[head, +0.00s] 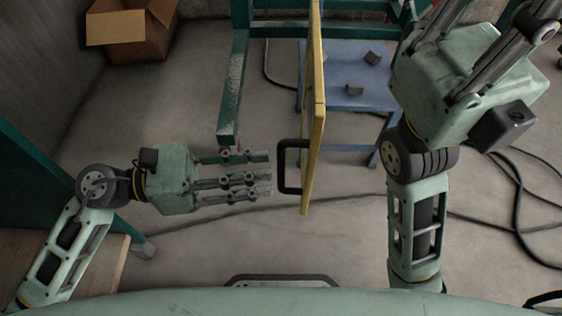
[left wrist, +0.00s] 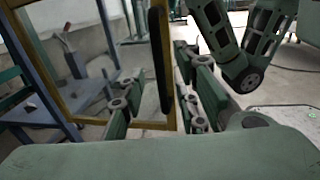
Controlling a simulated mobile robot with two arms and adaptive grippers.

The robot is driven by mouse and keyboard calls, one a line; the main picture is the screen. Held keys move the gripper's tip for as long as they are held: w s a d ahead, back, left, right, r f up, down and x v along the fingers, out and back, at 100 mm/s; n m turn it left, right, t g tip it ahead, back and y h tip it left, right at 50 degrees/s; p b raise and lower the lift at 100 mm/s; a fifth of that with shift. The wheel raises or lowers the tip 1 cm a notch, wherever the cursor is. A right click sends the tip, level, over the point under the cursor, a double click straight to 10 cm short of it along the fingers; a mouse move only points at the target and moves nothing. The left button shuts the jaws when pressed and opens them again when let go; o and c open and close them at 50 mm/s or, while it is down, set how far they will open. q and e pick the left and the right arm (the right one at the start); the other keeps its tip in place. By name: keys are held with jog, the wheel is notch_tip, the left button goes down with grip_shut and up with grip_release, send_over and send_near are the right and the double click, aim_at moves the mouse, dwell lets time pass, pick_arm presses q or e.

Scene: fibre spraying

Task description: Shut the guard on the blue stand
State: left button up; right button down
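The guard (head: 317,110) is a yellow frame seen nearly edge-on in the head view. It stands open, swung out from the blue stand (head: 347,97) towards me. Its black handle (head: 281,167) sticks out on the left side. In the left wrist view, the handle (left wrist: 160,60) is a dark upright bar and the guard's frame (left wrist: 75,100) surrounds a see-through panel. My left gripper (head: 269,174) is open, with its fingertips just left of the handle, seemingly short of it. My right gripper (head: 525,22) is raised at the upper right; its fingertips are partly cut off.
A green metal frame (head: 233,90) stands behind my left gripper. An open cardboard box (head: 130,30) is at the back left. Black cables (head: 520,185) lie on the floor at right. The floor between is mostly clear.

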aim_at(282, 187)
pick_arm(q)
jog(key=shift+w+d, duration=0.2)
jog(key=shift+d, duration=1)
jog(key=shift+w+d, duration=0.15)
jog(key=shift+d, duration=1)
grip_shut()
